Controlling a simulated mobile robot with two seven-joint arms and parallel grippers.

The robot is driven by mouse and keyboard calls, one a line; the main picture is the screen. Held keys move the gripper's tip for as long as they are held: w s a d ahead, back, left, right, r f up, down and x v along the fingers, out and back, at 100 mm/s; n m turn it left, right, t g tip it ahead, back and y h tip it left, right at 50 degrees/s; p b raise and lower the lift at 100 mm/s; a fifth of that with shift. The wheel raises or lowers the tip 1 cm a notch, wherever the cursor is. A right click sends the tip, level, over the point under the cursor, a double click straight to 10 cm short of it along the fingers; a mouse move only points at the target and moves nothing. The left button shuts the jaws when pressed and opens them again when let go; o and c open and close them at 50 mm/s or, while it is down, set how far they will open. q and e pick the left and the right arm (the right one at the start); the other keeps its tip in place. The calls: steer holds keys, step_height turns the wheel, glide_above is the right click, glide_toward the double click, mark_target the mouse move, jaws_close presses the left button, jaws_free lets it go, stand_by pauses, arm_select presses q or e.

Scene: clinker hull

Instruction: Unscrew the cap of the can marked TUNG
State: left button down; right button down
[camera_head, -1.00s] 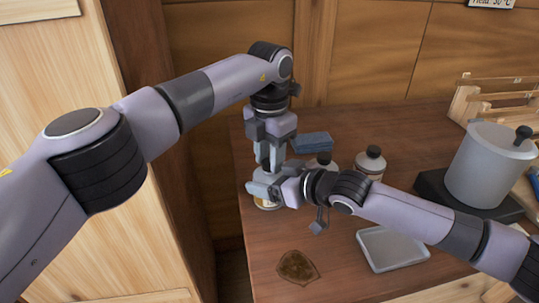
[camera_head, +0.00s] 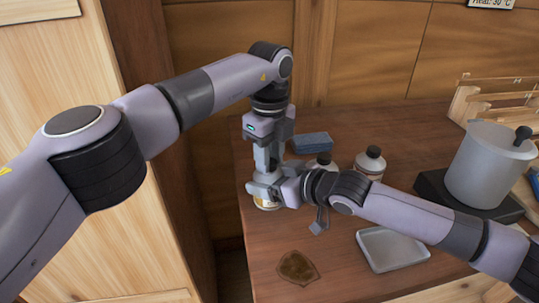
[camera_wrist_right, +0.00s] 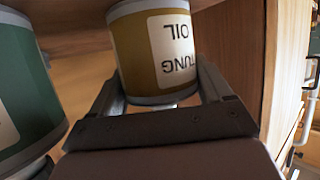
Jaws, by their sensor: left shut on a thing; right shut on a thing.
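The can marked TUNG OIL (camera_head: 267,204) stands near the left edge of the wooden bench, mostly hidden by my grippers. In the right wrist view it shows upside down as a brown can (camera_wrist_right: 130,55) with a white label. My right gripper (camera_head: 268,190) is shut on the can's body from the right, and its fingers flank the can in the right wrist view. My left gripper (camera_head: 266,170) points straight down above the can and is shut at its top. The cap is hidden between the left fingers in the head view.
Two capped cans (camera_head: 370,161) stand right of the grippers, one partly behind my right arm. A green can (camera_wrist_right: 28,90) is close by in the right wrist view.

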arm_select(q)
steer(key=n, duration=0.4)
steer(key=shift+n, duration=0.4)
steer(key=n, duration=0.6)
steer(key=shift+r, duration=0.15)
steer(key=shift+r, duration=1)
steer(key=shift+r, duration=2)
arm_select(e)
jaws_free()
steer(key=shift+d, duration=0.1)
